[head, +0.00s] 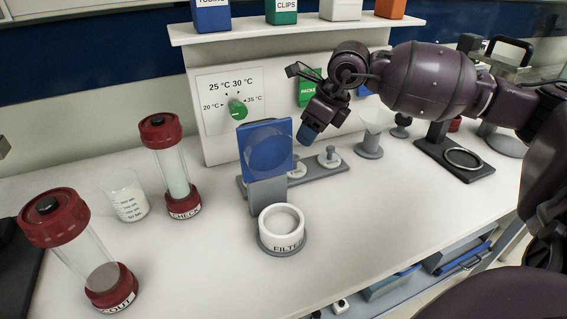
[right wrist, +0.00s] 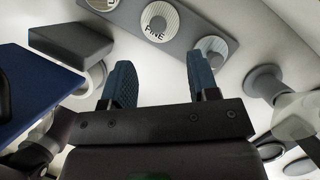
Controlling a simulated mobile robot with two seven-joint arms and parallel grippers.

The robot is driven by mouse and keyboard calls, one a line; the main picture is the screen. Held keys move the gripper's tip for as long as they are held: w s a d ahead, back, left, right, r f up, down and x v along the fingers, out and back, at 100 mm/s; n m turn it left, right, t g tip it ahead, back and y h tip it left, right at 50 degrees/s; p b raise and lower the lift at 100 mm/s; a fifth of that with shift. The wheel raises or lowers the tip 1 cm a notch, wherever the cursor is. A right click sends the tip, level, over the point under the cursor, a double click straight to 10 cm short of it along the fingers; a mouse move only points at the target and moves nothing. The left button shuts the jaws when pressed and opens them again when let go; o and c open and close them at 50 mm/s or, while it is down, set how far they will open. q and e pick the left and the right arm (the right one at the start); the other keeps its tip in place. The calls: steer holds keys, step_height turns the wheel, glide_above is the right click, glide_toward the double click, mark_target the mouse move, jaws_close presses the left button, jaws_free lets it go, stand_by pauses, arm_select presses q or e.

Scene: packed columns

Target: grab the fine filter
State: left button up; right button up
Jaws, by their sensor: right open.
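The fine filter (right wrist: 158,20) is a pale ribbed disc labelled FINE, the middle one of three discs on a grey holder strip (right wrist: 195,18) in the right wrist view. In the head view it appears to be the disc (head: 298,171) partly hidden behind the blue panel (head: 266,147). My right gripper (head: 308,131) is above the strip, with its blue fingertips pointing down. In the right wrist view the two fingers (right wrist: 160,85) are spread apart with nothing between them, and the filter shows beyond them. My left gripper is out of view.
A white ring cup labelled FILTER (head: 282,230) stands in front of the blue panel. A funnel stand (head: 370,143) is right of the strip. Two red-capped columns (head: 172,165) (head: 75,245) and a beaker (head: 126,196) stand at left. The front right of the counter is clear.

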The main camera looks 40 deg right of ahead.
steer(key=b, duration=0.1)
glide_above(301, 171)
steer(key=f, duration=0.4)
steer(key=shift+s+d+f, duration=0.2)
steer(key=shift+s+f, duration=0.05)
steer(key=shift+w+a+f+b, duration=0.15)
steer(key=shift+w+f+b, duration=0.15)
steer(key=shift+f, duration=0.25)
steer(key=b+x, duration=0.1)
steer(key=x, duration=0.3)
steer(key=shift+w+f, duration=0.1)
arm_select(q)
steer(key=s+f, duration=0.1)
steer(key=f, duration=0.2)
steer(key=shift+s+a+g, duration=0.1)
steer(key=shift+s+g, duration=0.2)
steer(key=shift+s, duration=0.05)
arm_select(e)
steer(key=shift+c, duration=0.3)
steer(key=c, duration=0.9)
